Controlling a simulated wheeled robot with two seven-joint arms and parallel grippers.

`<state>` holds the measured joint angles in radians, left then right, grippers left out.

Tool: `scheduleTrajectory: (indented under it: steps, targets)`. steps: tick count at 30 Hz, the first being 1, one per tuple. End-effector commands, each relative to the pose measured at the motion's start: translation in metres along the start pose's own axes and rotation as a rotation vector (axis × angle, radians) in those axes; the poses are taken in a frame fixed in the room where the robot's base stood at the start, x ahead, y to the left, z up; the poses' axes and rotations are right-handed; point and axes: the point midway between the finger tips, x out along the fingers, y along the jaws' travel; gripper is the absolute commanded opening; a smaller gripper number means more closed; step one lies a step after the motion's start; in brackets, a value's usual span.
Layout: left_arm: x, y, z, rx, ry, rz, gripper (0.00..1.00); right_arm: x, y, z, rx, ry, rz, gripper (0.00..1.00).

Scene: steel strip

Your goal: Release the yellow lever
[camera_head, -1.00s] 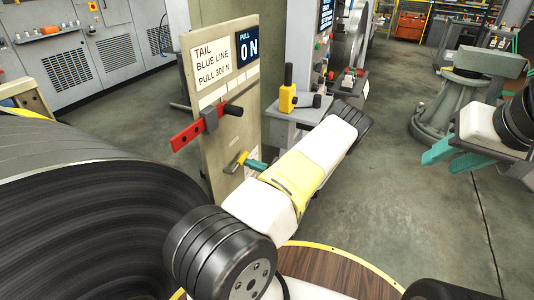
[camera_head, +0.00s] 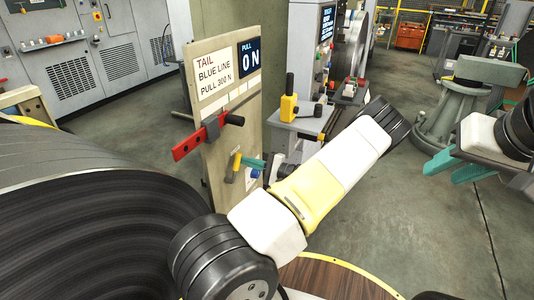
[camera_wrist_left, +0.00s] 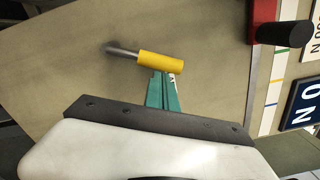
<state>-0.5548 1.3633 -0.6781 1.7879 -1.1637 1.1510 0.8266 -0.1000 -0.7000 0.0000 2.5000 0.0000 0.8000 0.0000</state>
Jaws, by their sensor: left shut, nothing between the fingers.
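The yellow lever (camera_head: 235,166), a yellow grip on a short grey rod, is on the face of the beige panel (camera_head: 215,150), below the red bar. It shows in the left wrist view as a yellow cylinder (camera_wrist_left: 160,61) with its grey rod pointing left. My left gripper (camera_head: 250,162) has its teal fingers shut and empty, tips at the yellow grip from the right. In the left wrist view the fingers (camera_wrist_left: 162,86) end just below the grip; I cannot tell whether they touch it. My right gripper (camera_head: 454,167) is open and empty, far right, away from the panel.
A red bar with a black handle (camera_head: 208,136) sticks out above the lever. A grey stand carries a yellow block with a black handle (camera_head: 289,104) behind my left arm. A large dark coil (camera_head: 90,230) fills the lower left. Open floor (camera_head: 400,220) lies at right.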

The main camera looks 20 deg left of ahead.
Motion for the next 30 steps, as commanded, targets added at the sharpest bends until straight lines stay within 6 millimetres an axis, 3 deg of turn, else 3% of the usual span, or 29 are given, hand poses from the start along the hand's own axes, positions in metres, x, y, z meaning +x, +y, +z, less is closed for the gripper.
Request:
scheduleTrajectory:
  steps: [14, 30]
  targets:
    - [0.001, -0.005, 0.030, -0.371, 0.000, 0.017, 0.00, 0.000, 0.000, 0.000, 0.000, 0.000, 0.000, 0.36]
    - [0.002, -0.005, 0.039, -0.369, -0.001, 0.018, 0.00, 0.000, 0.000, 0.000, 0.000, 0.000, 0.000, 0.36]
